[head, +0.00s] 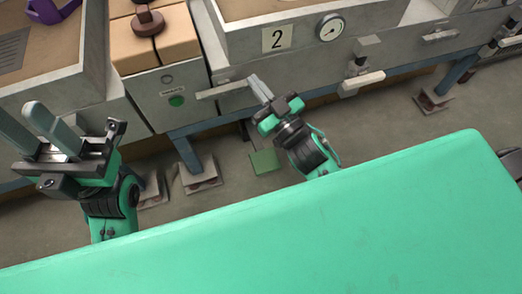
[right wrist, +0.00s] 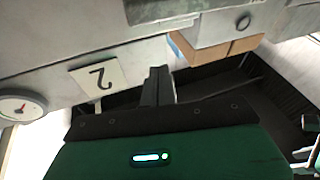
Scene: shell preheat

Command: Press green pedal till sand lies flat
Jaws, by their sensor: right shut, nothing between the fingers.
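The green pedal (head: 264,161) is low by the floor under the bin marked 2 (head: 277,39). The shut fingers also show in the right wrist view (right wrist: 158,85). My left gripper (head: 24,112) is open and empty at the left.
A round gauge (head: 330,27) sits right of the number plate. Another grey handle (head: 362,82) projects at right. A blue leg (head: 196,158) stands left of the pedal.

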